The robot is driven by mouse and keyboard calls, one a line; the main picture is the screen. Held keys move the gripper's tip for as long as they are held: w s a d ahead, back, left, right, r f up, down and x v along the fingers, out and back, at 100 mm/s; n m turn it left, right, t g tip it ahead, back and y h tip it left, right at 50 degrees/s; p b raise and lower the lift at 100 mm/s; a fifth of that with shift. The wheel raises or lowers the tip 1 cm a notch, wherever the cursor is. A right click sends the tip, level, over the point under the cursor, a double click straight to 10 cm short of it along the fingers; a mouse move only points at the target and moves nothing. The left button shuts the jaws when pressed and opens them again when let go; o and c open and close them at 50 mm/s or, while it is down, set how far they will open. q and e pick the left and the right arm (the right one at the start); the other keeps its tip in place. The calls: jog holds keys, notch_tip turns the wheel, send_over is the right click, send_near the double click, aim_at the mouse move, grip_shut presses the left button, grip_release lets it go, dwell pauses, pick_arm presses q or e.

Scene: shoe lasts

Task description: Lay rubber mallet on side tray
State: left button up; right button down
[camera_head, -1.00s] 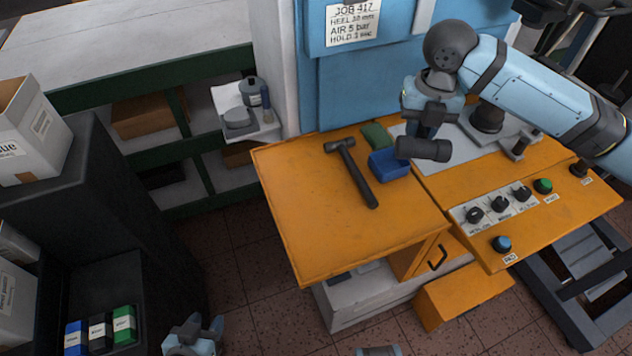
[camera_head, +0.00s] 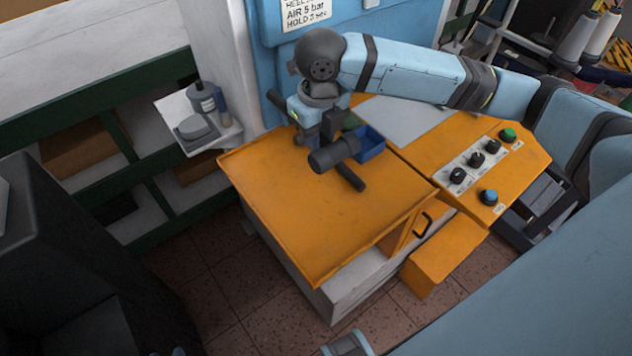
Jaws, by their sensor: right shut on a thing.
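My right gripper (camera_head: 327,133) is shut on the rubber mallet (camera_head: 330,155), whose thick black head shows below the fingers. The mallet is above the back part of the orange side tray (camera_head: 320,225), a flat top with a thin rim. Its handle is mostly hidden by the gripper, and I cannot tell whether the mallet touches anything. I cannot make out my left gripper.
A blue bin (camera_head: 370,145) stands at the tray's back right. A control panel with knobs (camera_head: 478,160) adjoins on the right. A white shelf (camera_head: 215,139) with bottles is beyond the left edge. The tray's front and middle are clear.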

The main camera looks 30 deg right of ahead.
send_over(317, 193)
notch_tip(317, 193, down, 10)
jog(key=shift+d+f+b, duration=0.1)
jog(key=shift+b, duration=0.35)
notch_tip(317, 193, down, 5)
jog(key=shift+f+b, duration=0.1)
jog(key=shift+b, duration=0.2)
jog(key=c, duration=0.9)
grip_release()
jog(key=shift+f, duration=0.15)
jog(key=shift+c, duration=0.2)
